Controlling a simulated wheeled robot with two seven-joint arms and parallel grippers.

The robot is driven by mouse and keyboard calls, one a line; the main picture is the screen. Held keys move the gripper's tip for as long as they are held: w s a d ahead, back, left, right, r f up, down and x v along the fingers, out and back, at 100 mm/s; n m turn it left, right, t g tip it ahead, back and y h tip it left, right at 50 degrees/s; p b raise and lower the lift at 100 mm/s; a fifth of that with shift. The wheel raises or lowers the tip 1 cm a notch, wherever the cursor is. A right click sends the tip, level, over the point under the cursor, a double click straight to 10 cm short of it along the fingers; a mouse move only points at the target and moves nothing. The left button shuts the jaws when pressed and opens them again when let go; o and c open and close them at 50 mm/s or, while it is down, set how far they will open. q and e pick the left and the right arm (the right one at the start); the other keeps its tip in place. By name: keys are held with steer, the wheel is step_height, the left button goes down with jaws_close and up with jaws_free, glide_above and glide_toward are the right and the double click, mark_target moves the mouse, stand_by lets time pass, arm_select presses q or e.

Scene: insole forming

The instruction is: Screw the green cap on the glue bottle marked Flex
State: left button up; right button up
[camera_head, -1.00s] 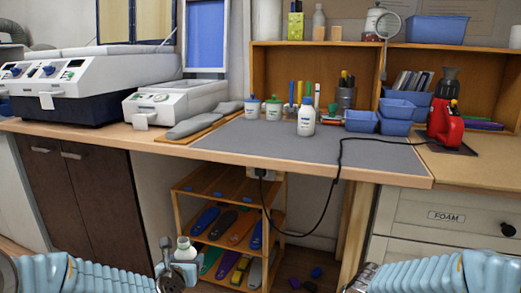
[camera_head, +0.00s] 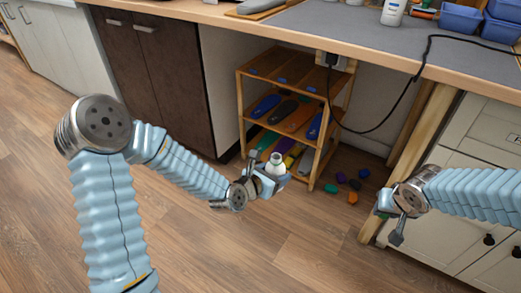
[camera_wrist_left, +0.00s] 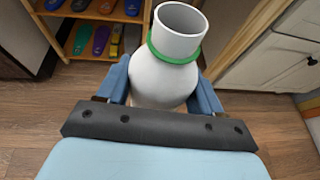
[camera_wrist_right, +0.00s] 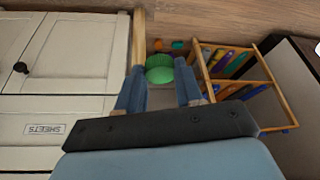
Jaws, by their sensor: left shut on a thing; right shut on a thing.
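My left gripper (camera_head: 271,178) is shut on a white bottle (camera_head: 275,163), held upright in the air in front of the bench. In the left wrist view the bottle (camera_wrist_left: 163,78) has an open, uncapped neck with a green ring at its base; no label text shows. My right gripper (camera_wrist_right: 160,84) is shut on a green ribbed cap (camera_wrist_right: 159,67), seen in the right wrist view. In the head view my right gripper (camera_head: 391,218) is at the right, well apart from the bottle, and the cap cannot be made out there.
The bench (camera_head: 420,60) with a grey mat runs along the top, holding another white bottle (camera_head: 393,12) and blue bins (camera_head: 461,17). Below stands a wooden rack (camera_head: 318,160) with coloured insoles. A black cable (camera_head: 405,92) hangs from the bench.

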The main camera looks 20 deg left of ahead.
arm_select(q)
steer(key=s+d+f+m+g+h, duration=0.1)
steer(key=s+d+f+m+h, duration=0.2)
steer(key=d+f, duration=0.2)
steer(key=shift+s+d+f+g, duration=0.15)
steer(key=shift+d+f+g, duration=0.25)
steer(key=shift+d, duration=0.25)
arm_select(e)
steer(key=shift+a, duration=0.1)
steer(key=w+a+r+n+y, duration=0.2)
steer(key=w+a+n, duration=0.2)
steer(key=a+n, duration=0.1)
steer(key=n+g+y, duration=0.3)
steer(key=n+g, duration=0.2)
steer(key=n, duration=0.9)
glide_toward(275, 172)
steer(key=s+d+f, duration=0.1)
steer(key=d+f, duration=0.1)
steer(key=shift+d, duration=0.25)
steer(key=shift+f, duration=1.95)
